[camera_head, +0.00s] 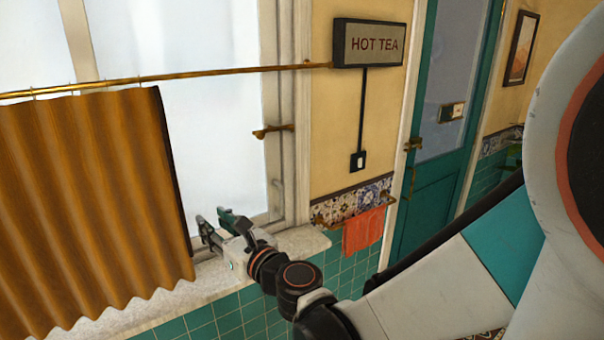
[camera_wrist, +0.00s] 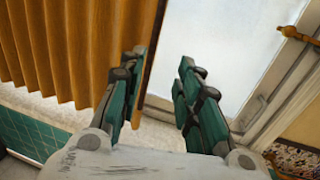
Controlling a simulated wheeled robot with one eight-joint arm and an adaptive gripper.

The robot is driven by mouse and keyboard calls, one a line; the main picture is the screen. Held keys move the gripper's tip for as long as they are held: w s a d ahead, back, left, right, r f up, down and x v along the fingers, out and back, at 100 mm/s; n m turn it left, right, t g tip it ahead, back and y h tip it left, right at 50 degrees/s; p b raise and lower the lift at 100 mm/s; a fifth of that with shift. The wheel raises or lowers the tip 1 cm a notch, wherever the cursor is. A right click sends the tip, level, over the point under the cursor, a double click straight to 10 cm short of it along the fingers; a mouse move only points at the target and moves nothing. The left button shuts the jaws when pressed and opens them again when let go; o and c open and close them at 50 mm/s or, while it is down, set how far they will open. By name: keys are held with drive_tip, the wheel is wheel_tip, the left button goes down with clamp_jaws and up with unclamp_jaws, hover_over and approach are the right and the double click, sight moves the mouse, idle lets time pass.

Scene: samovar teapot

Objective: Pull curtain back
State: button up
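An orange-brown pleated curtain (camera_head: 90,200) hangs from a thin brass rod (camera_head: 230,70) across the left part of the window. Its right edge hangs near mid-window, and the glass to the right is bare. My gripper (camera_head: 215,220) is just right of the curtain's lower right edge, above the sill. In the wrist view my gripper (camera_wrist: 162,58) is open, with two green-and-black fingers apart. The curtain (camera_wrist: 70,50) fills the left side there, and its edge shows just right of the left finger. I cannot tell whether they touch.
The pale stone sill (camera_head: 300,242) runs below the window, above green tiles. A brass window handle (camera_head: 272,131) sticks out on the right frame. A "HOT TEA" sign (camera_head: 368,44), an orange towel (camera_head: 363,230) on a rail, and a green door (camera_head: 435,200) are farther right.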

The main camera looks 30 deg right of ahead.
sight(182, 211)
idle(0.3)
drive_tip(key=f+x, duration=0.1)
drive_tip(key=x, duration=0.4)
drive_tip(key=a+f+p+x, duration=0.1)
drive_tip(key=x, duration=0.5)
drive_tip(key=f+x, duration=0.1)
drive_tip(key=x, duration=0.4)
drive_tip(key=shift+a+p, duration=0.2)
drive_tip(key=shift+p, duration=0.15)
clamp_jaws()
